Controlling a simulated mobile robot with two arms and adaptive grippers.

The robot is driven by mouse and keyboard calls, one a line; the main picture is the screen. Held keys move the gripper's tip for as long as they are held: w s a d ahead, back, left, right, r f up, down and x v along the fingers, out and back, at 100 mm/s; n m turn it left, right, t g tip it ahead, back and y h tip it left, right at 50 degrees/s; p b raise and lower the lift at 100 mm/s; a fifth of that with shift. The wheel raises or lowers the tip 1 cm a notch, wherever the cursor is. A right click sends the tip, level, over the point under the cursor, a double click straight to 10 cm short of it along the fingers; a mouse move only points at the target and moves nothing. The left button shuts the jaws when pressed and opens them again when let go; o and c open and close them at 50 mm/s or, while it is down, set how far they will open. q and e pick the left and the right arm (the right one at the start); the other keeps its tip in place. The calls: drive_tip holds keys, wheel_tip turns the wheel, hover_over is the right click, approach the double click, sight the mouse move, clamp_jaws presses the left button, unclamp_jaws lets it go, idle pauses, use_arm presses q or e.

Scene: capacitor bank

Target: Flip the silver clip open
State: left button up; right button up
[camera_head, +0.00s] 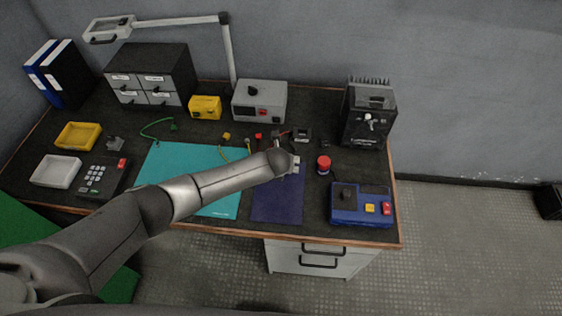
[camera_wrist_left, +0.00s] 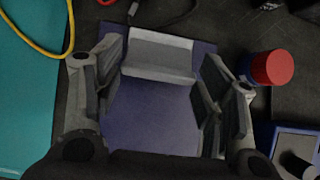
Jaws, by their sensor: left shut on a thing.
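A small silver fitting (camera_head: 368,122), which may be the clip, shows on the front of the black finned box (camera_head: 360,108) at the right back of the bench. It is too small to tell its position. My left gripper (camera_head: 288,164) is over the dark blue mat (camera_head: 278,203), left of and nearer than that box. In the left wrist view my left gripper (camera_wrist_left: 160,88) has its fingers on either side of a grey block (camera_wrist_left: 158,60) with a lighter far edge, and is shut on it. I cannot tell exactly what the block is. My right gripper is not in view.
A red-topped cylinder (camera_head: 324,164) stands right of my left gripper, also in the left wrist view (camera_wrist_left: 272,68). A blue control box (camera_head: 360,216) is at the front right. A grey instrument (camera_head: 260,100) stands behind. Small parts and cables lie between.

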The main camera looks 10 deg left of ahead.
use_arm(q)
drive_tip(key=shift+w+r, duration=0.1)
idle(0.5)
drive_tip(key=o, duration=1)
drive_tip(key=shift+v, duration=6)
drive_tip(key=shift+w+r, duration=0.15)
drive_tip(key=shift+w, duration=0.05)
